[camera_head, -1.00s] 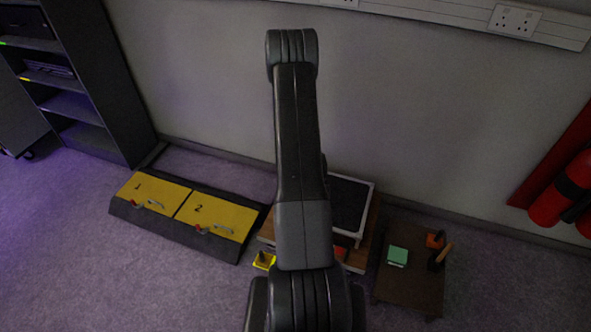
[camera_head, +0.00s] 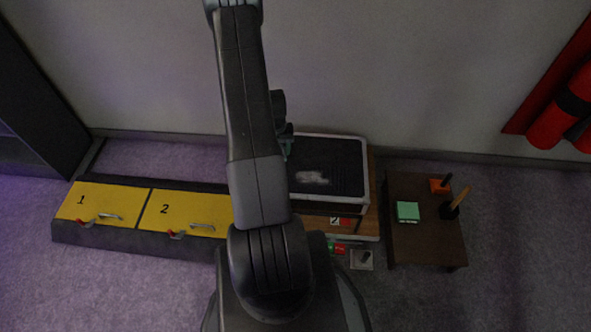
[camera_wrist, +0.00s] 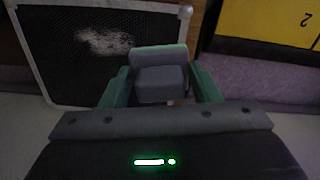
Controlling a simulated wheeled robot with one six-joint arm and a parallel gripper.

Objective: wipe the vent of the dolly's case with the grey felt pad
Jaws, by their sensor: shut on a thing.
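The dolly's case (camera_head: 355,165) is black with a silver rim and sits on a brown wooden dolly (camera_head: 372,222). A pale, whitish smudge (camera_head: 312,177) lies on its dark top panel. The panel also shows in the wrist view (camera_wrist: 62,65), with the smudge (camera_wrist: 104,42) left of my gripper. My gripper (camera_wrist: 162,88) has green fingers shut on the grey felt pad (camera_wrist: 160,72). The pad is near the case's rim; I cannot tell whether it touches. In the head view, my arm mostly hides the gripper, and the pad cannot be made out.
Yellow panels marked 1 (camera_head: 95,203) and 2 (camera_head: 180,212) lie left of the dolly. A small dark table (camera_head: 425,240) at right holds a green block (camera_head: 408,211), an orange item (camera_head: 438,187) and a black holder (camera_head: 449,211). A wall stands behind the case.

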